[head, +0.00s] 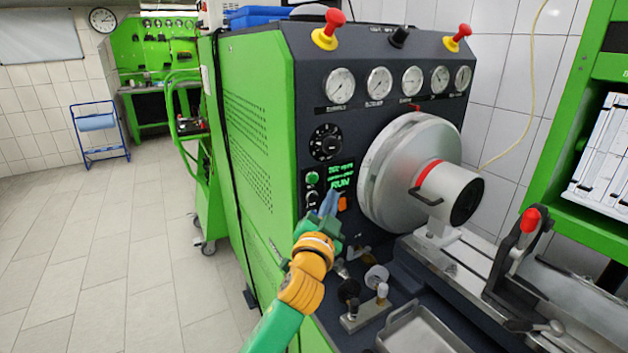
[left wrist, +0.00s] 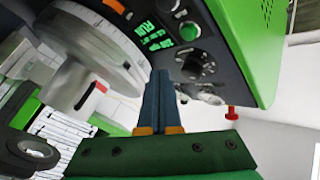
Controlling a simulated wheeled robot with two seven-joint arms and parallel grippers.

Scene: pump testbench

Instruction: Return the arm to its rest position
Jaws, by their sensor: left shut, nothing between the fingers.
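My left arm, green and orange, comes in from the bottom of the head view. Its gripper (head: 330,203) is in front of the control panel of the green and dark pump testbench (head: 262,130), just below the lit green "RUN" display (head: 341,176). In the left wrist view the two blue-grey fingers (left wrist: 160,85) lie together with nothing visible between them. They point at the panel, close to its knobs and the green button (left wrist: 189,32). I cannot tell whether the fingertips touch the panel. My right gripper does not show.
A large silver disc (head: 400,165) with a cylindrical hub juts out right of my gripper. Fittings and a metal tray (head: 425,335) lie below it. A red-tipped clamp (head: 530,220) stands on the rail at right. The tiled floor (head: 110,250) at left is clear.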

